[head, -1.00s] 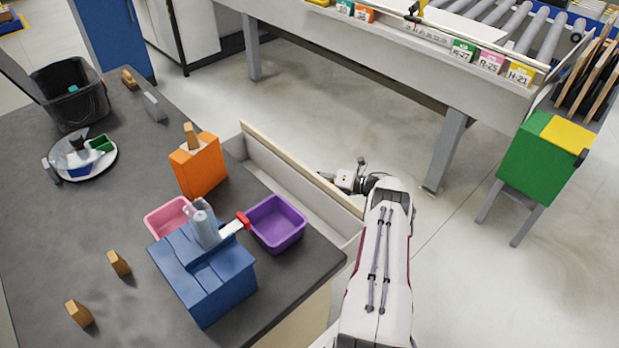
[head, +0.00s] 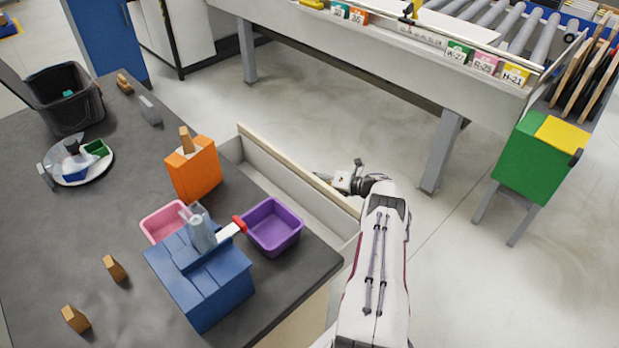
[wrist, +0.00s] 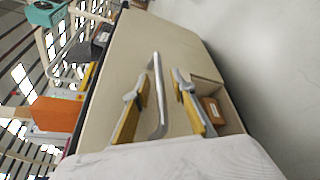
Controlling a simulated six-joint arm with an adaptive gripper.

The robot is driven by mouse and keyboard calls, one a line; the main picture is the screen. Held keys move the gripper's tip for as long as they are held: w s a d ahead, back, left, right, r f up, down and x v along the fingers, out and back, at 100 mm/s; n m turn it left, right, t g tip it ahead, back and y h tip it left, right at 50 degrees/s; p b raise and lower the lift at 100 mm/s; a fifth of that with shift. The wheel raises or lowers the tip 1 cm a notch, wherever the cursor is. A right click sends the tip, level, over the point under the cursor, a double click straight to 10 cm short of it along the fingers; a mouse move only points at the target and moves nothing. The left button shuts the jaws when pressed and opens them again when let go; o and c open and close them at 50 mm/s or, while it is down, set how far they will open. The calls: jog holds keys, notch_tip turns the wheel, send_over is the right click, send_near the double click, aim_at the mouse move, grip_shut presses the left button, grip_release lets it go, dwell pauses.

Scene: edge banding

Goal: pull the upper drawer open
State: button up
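The upper drawer (head: 290,172) stands out from the dark-topped bench, and its pale, empty-looking interior shows in the head view. Its beige front panel (wrist: 185,48) fills the middle of the wrist view. A grey bar handle (wrist: 157,90) stands out from that panel. My gripper (wrist: 160,92) has its two yellow-padded fingers apart, one on each side of the handle, with gaps visible between bar and fingers. In the head view my gripper (head: 340,180) is at the outer side of the drawer front; the handle is hidden there.
The bench top (head: 60,215) holds a blue box (head: 205,285), a purple bin (head: 273,226), a pink bin (head: 162,220) and an orange block (head: 193,170). A brown box (wrist: 213,110) sits in an opening beside the panel. Clear floor (head: 320,85) lies before the conveyor (head: 400,60).

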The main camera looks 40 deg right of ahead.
jog(key=shift+s+d, duration=0.1)
jog(key=shift+s, duration=0.05)
jog(key=v, duration=1.1)
jog(key=shift+s, duration=0.35)
jog(key=shift+d+r, duration=0.1)
